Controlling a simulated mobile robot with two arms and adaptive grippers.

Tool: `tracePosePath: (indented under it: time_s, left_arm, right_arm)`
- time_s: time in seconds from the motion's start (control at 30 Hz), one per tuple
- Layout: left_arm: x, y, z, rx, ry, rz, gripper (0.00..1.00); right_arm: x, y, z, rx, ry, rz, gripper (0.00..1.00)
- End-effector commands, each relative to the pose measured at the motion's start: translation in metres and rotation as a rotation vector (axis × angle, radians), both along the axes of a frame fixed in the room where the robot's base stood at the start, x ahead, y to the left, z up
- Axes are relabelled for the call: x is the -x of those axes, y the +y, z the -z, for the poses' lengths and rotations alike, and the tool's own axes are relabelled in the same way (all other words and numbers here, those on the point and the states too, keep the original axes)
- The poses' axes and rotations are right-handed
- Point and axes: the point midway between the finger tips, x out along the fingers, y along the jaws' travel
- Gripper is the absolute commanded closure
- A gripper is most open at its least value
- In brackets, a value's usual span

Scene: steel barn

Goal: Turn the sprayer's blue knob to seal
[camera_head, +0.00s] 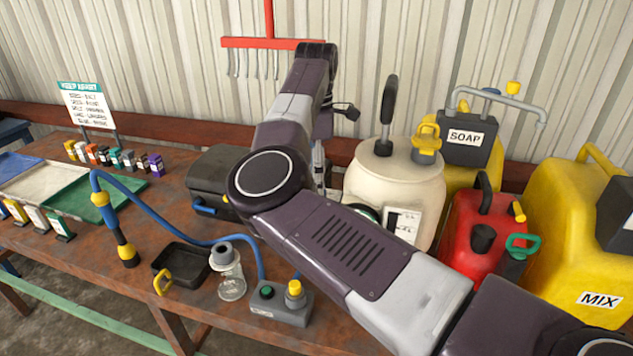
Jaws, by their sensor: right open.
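The likely sprayer is a cream tank (432,192) with an upright black pump handle (389,105) and a yellow fitting (427,140) on top, standing right of centre. A gauge-like round part and a white label show low on its front, partly behind my arm. I cannot make out a blue knob on the tank; my arm hides part of its front and left side. My right arm reaches in from the lower right and bends over the table. My right gripper (319,170) points down left of the tank, mostly hidden behind my own arm; it is open. My left gripper is out of view.
A black case (215,170) with a blue part stands left of my arm. A blue hose (150,205), black tray (180,265), glass jar (231,285) and grey box (281,305) lie in front. A red can (465,225) and yellow containers (570,215) crowd the right.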

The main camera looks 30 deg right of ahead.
Motion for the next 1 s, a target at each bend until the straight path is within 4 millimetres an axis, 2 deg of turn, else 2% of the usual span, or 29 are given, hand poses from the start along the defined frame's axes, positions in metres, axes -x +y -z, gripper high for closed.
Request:
tracePosePath:
  time_s: [0.17,0.37,0.53,0.77,0.9,1.0]
  left_arm:
    - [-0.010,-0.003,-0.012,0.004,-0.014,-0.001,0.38]
    - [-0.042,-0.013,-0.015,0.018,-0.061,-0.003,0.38]
    - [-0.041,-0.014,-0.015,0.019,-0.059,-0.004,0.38]
    - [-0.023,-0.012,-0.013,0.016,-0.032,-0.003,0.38]
    - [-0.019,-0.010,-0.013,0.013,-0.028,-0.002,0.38]
    - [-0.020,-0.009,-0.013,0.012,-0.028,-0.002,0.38]
  right_arm:
    - [0.000,0.000,0.021,0.000,0.001,-0.001,0.54]
    - [0.000,0.000,0.030,0.000,0.000,0.000,0.54]
    - [0.000,0.000,0.031,0.000,-0.001,0.000,0.54]
    - [0.000,0.000,0.031,0.000,-0.001,0.000,0.78]
    - [0.000,0.000,0.030,0.000,-0.001,0.000,0.94]
    - [0.000,0.000,0.030,0.000,-0.001,-0.001,0.96]
